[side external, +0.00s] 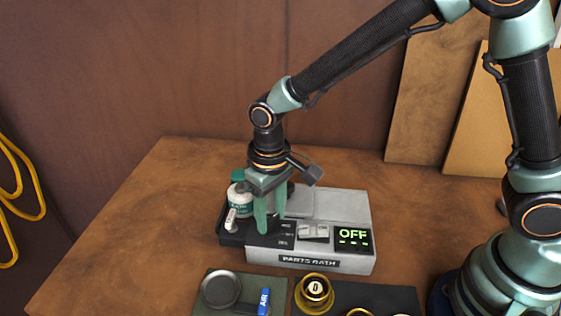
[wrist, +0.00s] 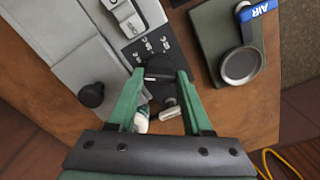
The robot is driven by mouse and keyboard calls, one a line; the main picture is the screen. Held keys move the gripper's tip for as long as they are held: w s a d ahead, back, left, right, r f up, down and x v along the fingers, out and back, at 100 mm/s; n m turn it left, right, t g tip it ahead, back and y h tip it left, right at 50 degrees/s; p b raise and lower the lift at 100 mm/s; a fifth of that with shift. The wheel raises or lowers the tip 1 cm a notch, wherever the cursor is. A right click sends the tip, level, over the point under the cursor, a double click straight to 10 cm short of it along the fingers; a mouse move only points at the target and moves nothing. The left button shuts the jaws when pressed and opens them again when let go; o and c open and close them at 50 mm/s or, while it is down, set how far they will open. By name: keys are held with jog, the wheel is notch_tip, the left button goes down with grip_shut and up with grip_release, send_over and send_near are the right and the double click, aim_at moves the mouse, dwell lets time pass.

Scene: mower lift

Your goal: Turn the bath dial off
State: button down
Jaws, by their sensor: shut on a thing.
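The parts bath (side external: 345,210) is a grey box with a black control strip on its left end. Its display (side external: 352,239) reads OFF in green. The black bath dial (wrist: 160,67) sits on the control strip, with printed marks beside it in the wrist view. My gripper (wrist: 160,73) points down with one green finger on either side of the dial and is shut on it. In the side view my gripper (side external: 271,222) stands over the black strip, and its fingers mostly hide the dial.
A white bottle with a green cap (side external: 239,197) and a small silver-tipped piece (side external: 231,221) stand close left of my fingers. A light rocker switch (side external: 313,232) is to the right.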

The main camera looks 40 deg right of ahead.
jog(key=n, duration=0.6)
jog(key=shift+n, duration=0.3)
dwell(0.4)
jog(key=shift+c, duration=1.6)
grip_release()
notch_tip(320, 180, up, 12)
jog(key=shift+r, duration=0.25)
notch_tip(320, 180, up, 10)
jog(key=f, duration=0.1)
send_over(271, 218)
jog(key=shift+r, duration=0.25)
dwell(0.9)
